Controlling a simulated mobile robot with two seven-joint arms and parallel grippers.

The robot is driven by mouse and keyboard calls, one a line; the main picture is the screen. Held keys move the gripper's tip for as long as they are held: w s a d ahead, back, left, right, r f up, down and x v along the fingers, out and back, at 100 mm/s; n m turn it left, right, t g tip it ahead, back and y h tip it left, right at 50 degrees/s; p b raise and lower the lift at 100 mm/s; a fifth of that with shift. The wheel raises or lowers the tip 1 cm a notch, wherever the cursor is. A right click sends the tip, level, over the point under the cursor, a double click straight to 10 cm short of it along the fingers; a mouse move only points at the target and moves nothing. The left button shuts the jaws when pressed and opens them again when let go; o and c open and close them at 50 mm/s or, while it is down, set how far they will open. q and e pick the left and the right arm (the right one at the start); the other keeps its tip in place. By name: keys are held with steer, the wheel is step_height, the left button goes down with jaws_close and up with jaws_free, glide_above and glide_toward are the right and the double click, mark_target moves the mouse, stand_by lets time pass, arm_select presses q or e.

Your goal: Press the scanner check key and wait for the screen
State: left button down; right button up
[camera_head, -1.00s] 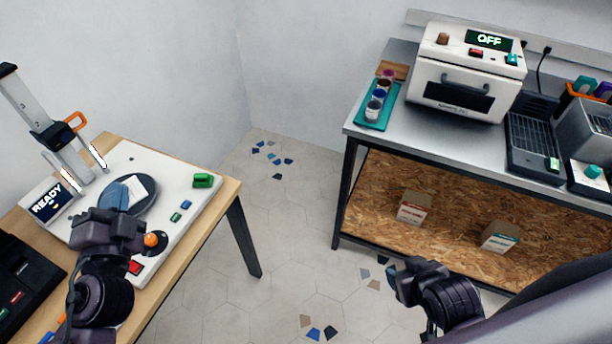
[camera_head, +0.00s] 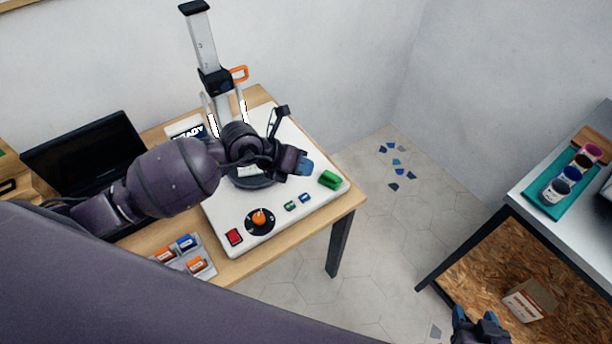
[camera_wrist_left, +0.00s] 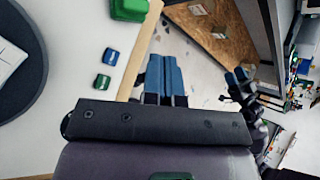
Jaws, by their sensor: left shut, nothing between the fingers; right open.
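The scanner (camera_head: 285,218) is a white slab on a wooden table, with a camera post and a dark turntable (camera_head: 250,180). Its screen (camera_head: 188,131) is partly hidden by my left arm; the visible letters read "ADY". Its controls are a large green key (camera_head: 330,180), small blue (camera_head: 304,198) and green (camera_head: 290,206) keys, an orange knob (camera_head: 259,217) and a red key (camera_head: 234,237). Which is the check key I cannot tell. My left gripper (camera_head: 304,166) is shut and empty, above the slab near the large green key (camera_wrist_left: 128,9). My right gripper (camera_head: 474,316) is open, low at right.
A laptop (camera_head: 85,150) stands on the table's left, and a grey tray with orange and blue blocks (camera_head: 186,242) lies at the front. A metal bench at right holds a teal tray (camera_head: 552,208) of paint jars. A box (camera_head: 528,299) sits below.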

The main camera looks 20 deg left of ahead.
arm_select(q)
steer(key=shift+w+a, duration=0.2)
steer(key=shift+w, duration=0.1)
arm_select(e)
steer(key=shift+w, duration=0.3)
arm_select(q)
steer(key=shift+f, duration=0.15)
arm_select(e)
steer(key=shift+f, duration=0.15)
arm_select(q)
steer(key=b, duration=0.6)
glide_above(303, 196)
step_height(303, 196, down, 6)
steer(key=shift+f, duration=1.25)
arm_select(e)
steer(key=f, duration=0.5)
steer(key=shift+w+a+f, duration=0.1)
steer(key=shift+a+f, duration=0.2)
steer(key=shift+f, duration=0.1)
